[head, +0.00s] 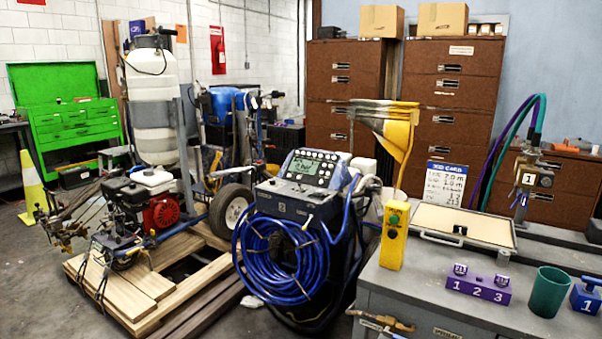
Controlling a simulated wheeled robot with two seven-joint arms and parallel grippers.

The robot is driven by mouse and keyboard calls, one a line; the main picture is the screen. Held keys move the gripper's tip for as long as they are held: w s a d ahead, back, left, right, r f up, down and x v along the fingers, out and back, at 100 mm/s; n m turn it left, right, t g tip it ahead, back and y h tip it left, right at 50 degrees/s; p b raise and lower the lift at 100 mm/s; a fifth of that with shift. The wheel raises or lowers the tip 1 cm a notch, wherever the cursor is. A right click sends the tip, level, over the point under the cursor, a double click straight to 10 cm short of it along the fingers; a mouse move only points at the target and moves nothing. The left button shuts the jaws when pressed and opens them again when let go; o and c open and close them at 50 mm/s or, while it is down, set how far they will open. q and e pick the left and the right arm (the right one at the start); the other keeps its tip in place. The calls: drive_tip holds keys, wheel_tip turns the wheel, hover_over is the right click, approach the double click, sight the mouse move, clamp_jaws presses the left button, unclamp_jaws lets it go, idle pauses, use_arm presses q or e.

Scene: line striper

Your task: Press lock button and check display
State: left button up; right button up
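A control panel with a small display (305,167) and rows of light buttons sits on top of a dark machine (297,205) wound with blue hose. The display text is too small to read. A yellow upright box (393,236) with a green button (394,219) and a darker spot below it stands at the left of the grey workbench (440,295). I cannot tell which button is the lock button. Neither of my grippers shows in the head view.
The bench also holds a flat framed board (462,226), a purple block marked 1 2 3 (478,290), a green cup (549,292) and a blue valve-like piece (585,295). A wooden pallet (150,285) with an engine-driven machine stands left. Open floor shows at lower left.

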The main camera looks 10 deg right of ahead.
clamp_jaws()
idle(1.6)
